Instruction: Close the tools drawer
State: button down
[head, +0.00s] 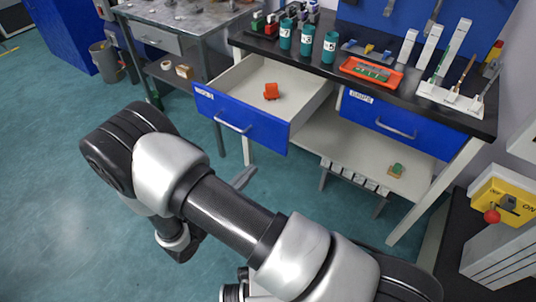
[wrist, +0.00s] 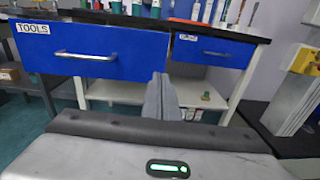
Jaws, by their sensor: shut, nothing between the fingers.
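The tools drawer (head: 270,135) is pulled out from the black-topped bench, with a blue front and a metal bar handle. A small red object (head: 271,91) lies inside it. In the wrist view its front (wrist: 90,52) fills the upper left, with the label TOOLS and the handle (wrist: 85,57). My gripper (head: 243,178) is shut and empty, in front of and below the drawer front, apart from it in the head view. In the wrist view the closed fingers (wrist: 162,95) point toward the drawer's right end. Most of the gripper is hidden behind my arm in the head view.
A second blue drawer (head: 395,123) to the right is closed. The bench top holds teal cups (head: 307,40), an orange tray (head: 372,72) and a white rack (head: 450,98). A lower shelf (head: 340,150) lies beneath. A grey table (head: 190,45) stands left. Open floor lies left.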

aim_at(279, 139)
jog(key=shift+n+t, duration=0.3)
jog(key=x, duration=0.4)
jog(key=b+x, duration=0.1)
jog(key=x, duration=0.3)
jog(key=f+x, duration=0.1)
jog(key=x, duration=0.4)
jog(key=shift+w+a+b, duration=0.1)
jog(key=shift+w+b, duration=0.15)
jog(key=shift+b, duration=0.1)
